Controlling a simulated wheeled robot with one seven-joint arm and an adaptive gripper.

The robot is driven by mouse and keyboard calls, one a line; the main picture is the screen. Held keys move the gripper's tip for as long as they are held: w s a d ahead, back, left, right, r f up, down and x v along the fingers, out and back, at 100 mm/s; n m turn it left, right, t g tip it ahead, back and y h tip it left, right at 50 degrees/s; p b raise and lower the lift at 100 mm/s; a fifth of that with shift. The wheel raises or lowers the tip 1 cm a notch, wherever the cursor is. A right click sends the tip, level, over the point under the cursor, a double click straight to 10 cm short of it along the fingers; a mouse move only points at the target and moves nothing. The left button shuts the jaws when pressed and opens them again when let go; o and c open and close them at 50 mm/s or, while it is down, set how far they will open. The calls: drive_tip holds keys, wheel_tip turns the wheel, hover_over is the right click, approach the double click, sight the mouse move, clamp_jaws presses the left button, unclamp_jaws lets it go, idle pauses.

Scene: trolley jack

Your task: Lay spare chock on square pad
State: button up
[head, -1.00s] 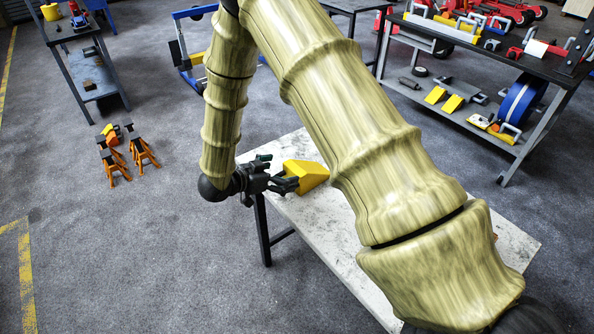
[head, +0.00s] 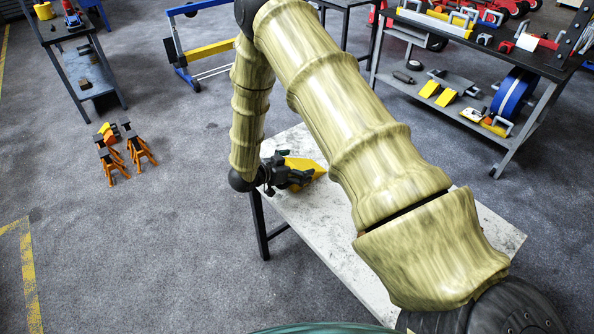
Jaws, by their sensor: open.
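A yellow wedge-shaped chock (head: 316,168) rests near the far left corner of the white marbled table (head: 285,215). My gripper (head: 297,172) is open at the chock's left side, its fingers overlapping the chock in the picture. I cannot tell whether they touch it or stand around it. The gripper hides the chock's left part. I see no square pad; my arm covers much of the table top.
Orange jack stands (head: 138,150) stand on the floor at left. A grey trolley (head: 480,55) at the right holds tools and two yellow wedges (head: 437,93) on its lower shelf. The table's left strip is bare.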

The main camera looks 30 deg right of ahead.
drive_tip(key=shift+a, duration=0.1)
drive_tip(key=shift+c, duration=0.2)
drive_tip(key=c, duration=1.5)
drive_tip(key=shift+r, duration=0.15)
